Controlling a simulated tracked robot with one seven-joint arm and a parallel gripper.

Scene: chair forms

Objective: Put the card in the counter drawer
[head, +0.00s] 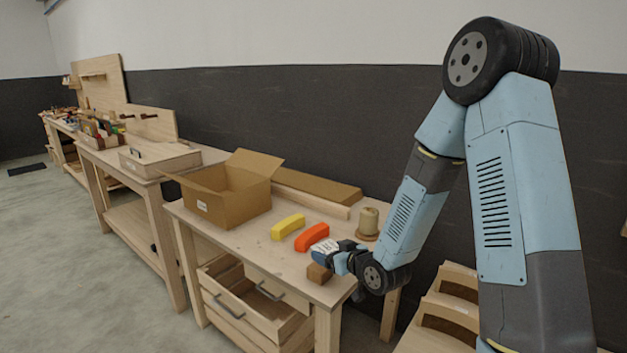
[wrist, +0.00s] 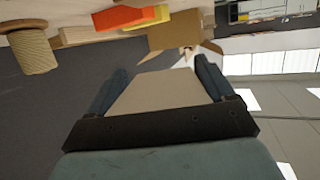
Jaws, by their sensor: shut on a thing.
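A small brown piece (head: 318,273), which I take for the card, is at my gripper (head: 328,262) near the counter's front right edge. In the wrist view a tan flat face (wrist: 163,94) fills the space between the two fingers of my gripper (wrist: 168,82), shut on it. Its far end and thickness are hard to tell. The counter (head: 247,236) has an open lower drawer (head: 228,307), pulled out at the front left of my gripper. Another drawer front (head: 262,284) with a handle sits above it and looks shut.
On the counter stand an open cardboard box (head: 232,205), a yellow block (head: 288,226), an orange block (head: 312,236) and a twine spool (head: 368,222). A wooden board (head: 318,186) lies along the back. Floor (head: 90,270) is clear in front at left.

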